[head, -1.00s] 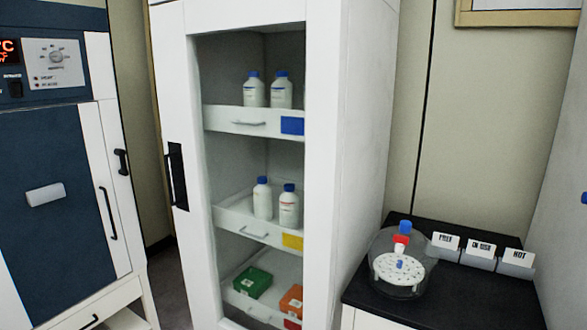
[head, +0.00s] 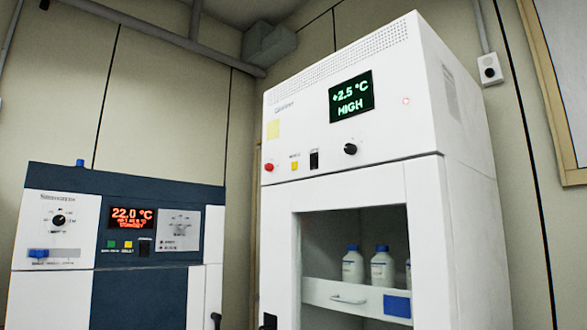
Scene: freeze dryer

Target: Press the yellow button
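A small yellow square button (head: 294,162) is on the white front panel of the tall cabinet (head: 425,110), between a red round knob (head: 269,167) and a black switch (head: 314,159). Another small yellow square (head: 128,245) is on the blue machine (head: 75,180) at left, beside a green one (head: 111,244). I cannot tell which of the two the task means. A larger flat yellow patch (head: 273,129), like a label, is higher on the cabinet panel. Neither of my grippers is in view.
The cabinet's display (head: 351,96) reads +2.5 °C HIGH, with a black knob (head: 350,149) below and a small red light (head: 406,101). The blue machine's display (head: 132,217) reads 22.0 °C. White bottles (head: 353,265) stand on a shelf inside the cabinet.

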